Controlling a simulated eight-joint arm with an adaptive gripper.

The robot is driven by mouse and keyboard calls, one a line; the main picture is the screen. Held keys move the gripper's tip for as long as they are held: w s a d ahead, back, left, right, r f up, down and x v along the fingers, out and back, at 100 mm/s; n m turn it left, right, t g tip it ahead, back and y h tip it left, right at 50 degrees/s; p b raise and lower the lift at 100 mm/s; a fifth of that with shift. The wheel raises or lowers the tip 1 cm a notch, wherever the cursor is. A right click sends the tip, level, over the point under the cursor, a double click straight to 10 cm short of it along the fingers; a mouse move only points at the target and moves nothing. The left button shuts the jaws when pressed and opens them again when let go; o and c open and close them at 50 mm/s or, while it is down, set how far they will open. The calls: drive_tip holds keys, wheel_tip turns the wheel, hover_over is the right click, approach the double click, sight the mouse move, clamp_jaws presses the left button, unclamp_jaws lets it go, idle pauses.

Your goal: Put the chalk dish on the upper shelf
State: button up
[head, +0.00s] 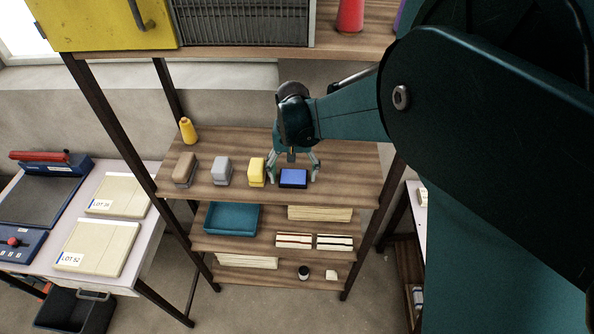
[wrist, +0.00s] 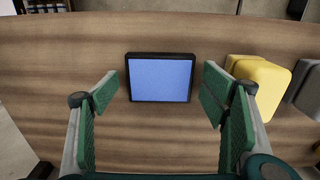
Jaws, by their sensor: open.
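A small black-rimmed square with a flat blue face, which looks to be the chalk dish (head: 293,178), lies on a wooden shelf (head: 345,185) near its front edge. In the wrist view the dish (wrist: 160,78) lies flat, a little beyond my fingertips. My gripper (head: 292,170) points down over it, open and empty, with one finger on each side. The wrist view shows a gap between the dish and each finger of my gripper (wrist: 160,93). A higher wooden shelf (head: 255,52) shows at the top of the head view.
A yellow block (head: 257,171) stands close left of my gripper, with grey (head: 221,171) and brown (head: 185,169) blocks beyond. The higher shelf holds a yellow bin (head: 105,25), a grey crate (head: 242,22) and a red cone (head: 350,16).

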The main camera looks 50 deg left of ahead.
sight(293, 176)
drive_tip(key=shift+r, duration=0.15)
drive_tip(key=shift+r, duration=2)
